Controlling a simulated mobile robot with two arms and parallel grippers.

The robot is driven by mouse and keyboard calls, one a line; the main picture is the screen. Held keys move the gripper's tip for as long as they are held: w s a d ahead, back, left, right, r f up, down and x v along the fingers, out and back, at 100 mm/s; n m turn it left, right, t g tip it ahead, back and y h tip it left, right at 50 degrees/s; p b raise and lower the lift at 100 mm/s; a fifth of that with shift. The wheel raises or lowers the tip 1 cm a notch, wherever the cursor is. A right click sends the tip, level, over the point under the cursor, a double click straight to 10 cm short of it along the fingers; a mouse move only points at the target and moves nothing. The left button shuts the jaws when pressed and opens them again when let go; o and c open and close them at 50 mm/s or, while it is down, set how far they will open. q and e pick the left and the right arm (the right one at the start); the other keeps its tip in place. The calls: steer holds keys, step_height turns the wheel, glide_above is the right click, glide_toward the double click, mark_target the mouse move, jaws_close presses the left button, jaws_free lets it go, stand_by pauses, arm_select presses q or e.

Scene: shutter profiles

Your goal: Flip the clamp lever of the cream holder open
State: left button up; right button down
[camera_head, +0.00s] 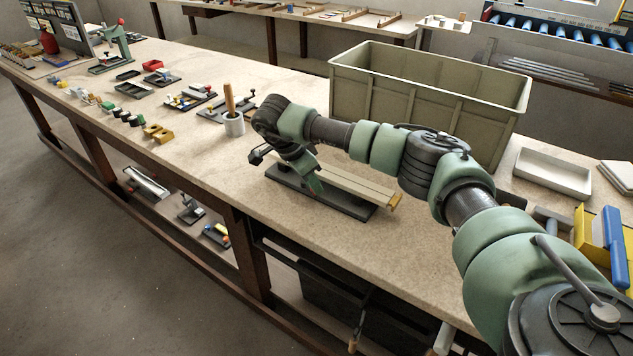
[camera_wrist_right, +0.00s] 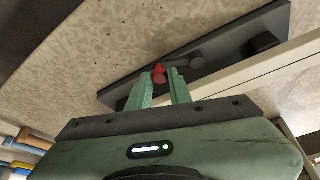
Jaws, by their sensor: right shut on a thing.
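The holder is a long dark base (camera_head: 345,206) on the bench, with a cream profile (camera_head: 350,184) lying along it. In the right wrist view the dark base (camera_wrist_right: 225,50) and the pale profile (camera_wrist_right: 240,85) run diagonally. The clamp lever's red knob (camera_wrist_right: 159,72) sits between the fingertips of my right gripper (camera_wrist_right: 161,82). The right gripper is shut on it, low over the holder; in the head view the gripper (camera_head: 314,184) hides the lever. My left gripper is in neither view.
A large olive crate (camera_head: 430,95) stands behind the holder. A grey cup (camera_head: 234,125) with a wooden-handled tool stands to its left. A white tray (camera_head: 552,173) is at the right. The bench top in front of the holder is clear.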

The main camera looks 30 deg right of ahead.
steer(key=m, duration=0.1)
steer(key=a+m+g, duration=0.1)
steer(key=m, duration=0.1)
steer(key=shift+w+a+b, duration=0.25)
steer(key=shift+b, duration=0.1)
steer(key=shift+w+a+m+g+b, duration=0.2)
steer(key=shift+a+m+g+b, duration=0.2)
steer(key=shift+m, duration=0.5)
steer(key=shift+w+a+f+m+y+b, duration=0.1)
steer(key=shift+w+a+m+y+b, duration=0.2)
steer(key=shift+m+b, duration=0.45)
steer(key=shift+w+a+m+g+y+b, duration=0.2)
steer(key=shift+m+g+b, duration=0.2)
steer(key=shift+m, duration=0.35)
steer(key=shift+w+a+m+g+y+b, duration=0.1)
steer(key=shift+w+a+m+g+b, duration=0.15)
steer(key=shift+m+b, duration=0.35)
steer(key=shift+d, duration=0.1)
steer(key=c, duration=1.3)
jaws_free()
steer(key=shift+r, duration=0.2)
